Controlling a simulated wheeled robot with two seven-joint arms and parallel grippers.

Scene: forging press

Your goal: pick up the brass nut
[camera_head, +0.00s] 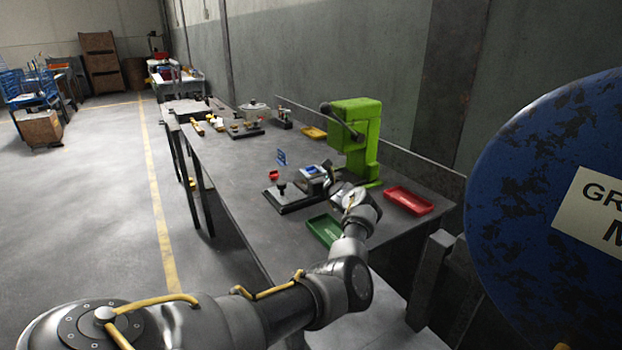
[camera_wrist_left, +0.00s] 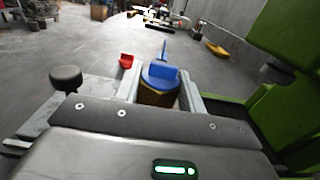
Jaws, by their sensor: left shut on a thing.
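My left gripper (camera_head: 322,177) is at the front part of the workbench, beside the green press. In the left wrist view its two fingers (camera_wrist_left: 162,84) are closed on the sides of a brass-coloured piece, the brass nut (camera_wrist_left: 153,97). Only a small part of the nut shows; the gripper body hides the rest. A blue block (camera_wrist_left: 160,73) shows right at the nut, between the fingers; I cannot tell whether they touch. In the head view the nut is hidden by the gripper. My right gripper is not in view.
The green press (camera_head: 357,140) stands close to the right of the gripper. A dark fixture with a black knob (camera_head: 281,187) is to the left. A red tray (camera_head: 408,200), a green tray (camera_head: 325,229) and a yellow tray (camera_head: 313,132) lie around. The bench's left middle is clear.

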